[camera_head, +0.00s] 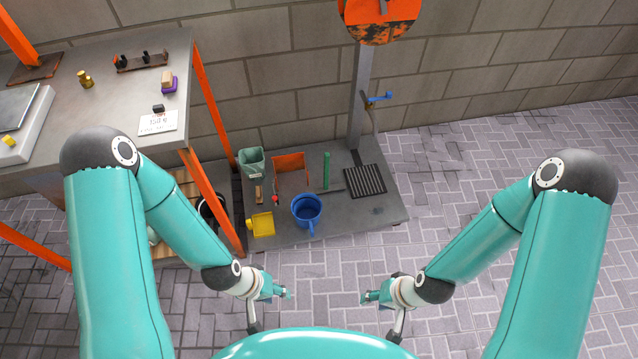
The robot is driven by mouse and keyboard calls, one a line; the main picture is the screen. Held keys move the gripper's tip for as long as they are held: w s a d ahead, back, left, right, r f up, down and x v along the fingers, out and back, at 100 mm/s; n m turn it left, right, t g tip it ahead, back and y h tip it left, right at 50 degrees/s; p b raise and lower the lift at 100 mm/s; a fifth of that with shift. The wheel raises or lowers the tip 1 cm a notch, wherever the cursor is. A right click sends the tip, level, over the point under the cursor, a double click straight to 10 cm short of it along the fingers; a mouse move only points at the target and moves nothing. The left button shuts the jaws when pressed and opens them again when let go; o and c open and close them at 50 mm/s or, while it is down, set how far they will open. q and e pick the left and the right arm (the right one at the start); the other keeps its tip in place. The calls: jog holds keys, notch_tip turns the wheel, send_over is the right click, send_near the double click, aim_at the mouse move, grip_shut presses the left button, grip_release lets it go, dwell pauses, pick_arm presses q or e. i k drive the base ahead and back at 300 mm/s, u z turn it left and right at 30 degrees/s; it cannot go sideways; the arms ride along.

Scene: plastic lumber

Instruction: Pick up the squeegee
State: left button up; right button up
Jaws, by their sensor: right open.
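I cannot clearly tell which object is the squeegee. A slim green upright piece (326,170) with a dark strip at its foot stands on the grey platform (350,221) and may be it. My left gripper (285,293) is over the paved floor in front of the platform, apart from everything on it; its fingers are too small to read. My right gripper (365,297) is open and empty over the same floor, to the right of the left one. Neither touches any object.
On the platform are a blue mug-like container (306,208), a yellow tray-like piece (262,224), an orange bin (291,171), a green-grey bin (251,161) and a black grate (365,180). An orange-legged table (105,85) stands left. Floor at right is clear.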

aim_at(326, 189)
jog(key=u, duration=0.2)
jog(key=i, duration=0.7)
jog(key=z, duration=2.8)
jog(key=k, duration=1.3)
jog(key=u, duration=0.35)
jog(key=i, duration=0.9)
jog(key=u, duration=0.65)
